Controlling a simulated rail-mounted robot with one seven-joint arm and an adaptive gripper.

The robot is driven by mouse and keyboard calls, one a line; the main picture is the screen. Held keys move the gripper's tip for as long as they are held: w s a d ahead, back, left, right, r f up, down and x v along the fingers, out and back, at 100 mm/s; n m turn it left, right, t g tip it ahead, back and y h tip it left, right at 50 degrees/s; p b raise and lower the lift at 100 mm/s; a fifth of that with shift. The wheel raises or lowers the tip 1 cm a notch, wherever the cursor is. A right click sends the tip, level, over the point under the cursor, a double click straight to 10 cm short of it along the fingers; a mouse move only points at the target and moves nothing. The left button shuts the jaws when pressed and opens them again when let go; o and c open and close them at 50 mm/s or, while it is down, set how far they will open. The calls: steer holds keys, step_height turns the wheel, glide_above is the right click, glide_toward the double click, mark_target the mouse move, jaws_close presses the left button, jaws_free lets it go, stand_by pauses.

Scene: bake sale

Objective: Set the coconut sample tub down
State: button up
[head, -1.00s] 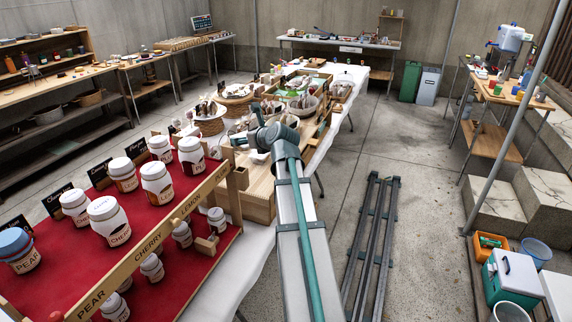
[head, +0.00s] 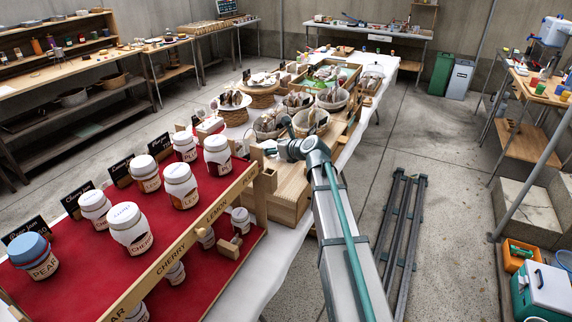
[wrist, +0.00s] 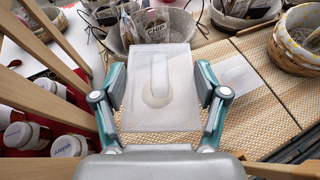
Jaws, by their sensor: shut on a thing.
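A pale, translucent square tub (wrist: 158,92) fills the middle of the wrist view, with a rounded raised shape on its face. No coconut label can be read on it. My gripper (wrist: 161,92) has one teal finger on each side of it and is shut on it. The tub is above a tan woven-looking surface (wrist: 262,112); any gap beneath it cannot be judged. In the head view my arm reaches over the near end of the long stall table, and the tub cannot be made out there.
Baskets of packets (wrist: 162,27) stand just beyond the tub, with another basket (wrist: 298,35) at right. A white card (wrist: 238,74) lies beside the right finger. Wooden rails (wrist: 45,42) and jars (wrist: 68,147) are close at left. The red jar rack (head: 90,262) flanks my arm.

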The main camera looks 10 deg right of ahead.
steer(key=shift+f, duration=3.95)
steer(key=shift+f, duration=0.15)
steer(key=o, duration=1.2)
steer(key=shift+c, duration=0.2)
steer(key=b+v, duration=0.1)
steer(key=v, duration=1.1)
steer(key=shift+r, duration=0.25)
steer(key=shift+f, duration=0.1)
